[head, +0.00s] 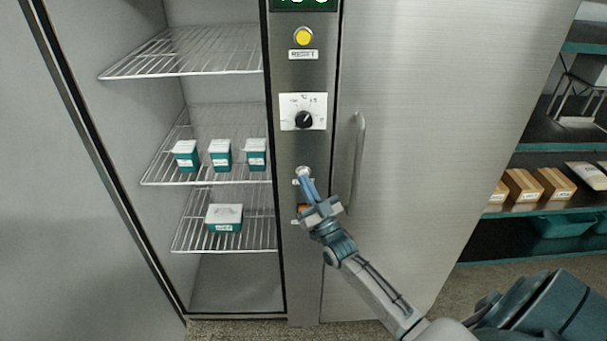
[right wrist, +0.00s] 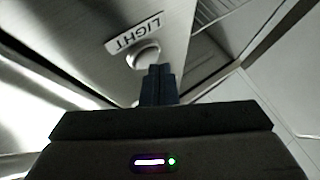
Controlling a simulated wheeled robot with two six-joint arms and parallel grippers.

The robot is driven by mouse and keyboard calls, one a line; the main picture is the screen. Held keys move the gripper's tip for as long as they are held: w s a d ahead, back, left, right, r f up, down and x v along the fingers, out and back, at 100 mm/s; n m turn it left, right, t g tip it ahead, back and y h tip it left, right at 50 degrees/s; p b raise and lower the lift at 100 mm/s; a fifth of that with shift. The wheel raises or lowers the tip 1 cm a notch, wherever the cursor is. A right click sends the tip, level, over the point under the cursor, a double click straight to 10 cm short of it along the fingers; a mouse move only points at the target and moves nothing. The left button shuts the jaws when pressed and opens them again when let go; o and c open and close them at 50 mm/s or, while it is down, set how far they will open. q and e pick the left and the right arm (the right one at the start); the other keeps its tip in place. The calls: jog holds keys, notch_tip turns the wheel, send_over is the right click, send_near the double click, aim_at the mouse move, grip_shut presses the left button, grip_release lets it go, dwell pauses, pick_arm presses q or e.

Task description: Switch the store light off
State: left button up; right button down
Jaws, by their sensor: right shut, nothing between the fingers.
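The light button (head: 303,170) is a round pale knob on the steel control panel, low on the strip between the open compartment and the closed door. It shows in the right wrist view (right wrist: 145,54) beside an upside-down LIGHT label (right wrist: 135,33). My right gripper (head: 306,181) is shut and empty, its fingertips at the button's lower edge in the head view. In the right wrist view its fingertips (right wrist: 160,70) lie just below the button; I cannot tell whether they touch. The gripper partly hides the label in the head view. My left gripper is out of view.
Above are a dial (head: 303,119), a yellow reset button (head: 303,37) and a display (head: 303,4). An orange part (head: 302,208) is partly hidden behind my gripper. A door handle (head: 357,160) stands close on the right. Wire shelves (head: 190,64) hold teal-and-white boxes (head: 221,155).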

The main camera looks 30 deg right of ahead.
jog(key=s+a+p, duration=0.2)
jog(key=s+a, duration=0.1)
jog(key=s, duration=0.2)
dwell(0.5)
jog(key=shift+a, duration=0.1)
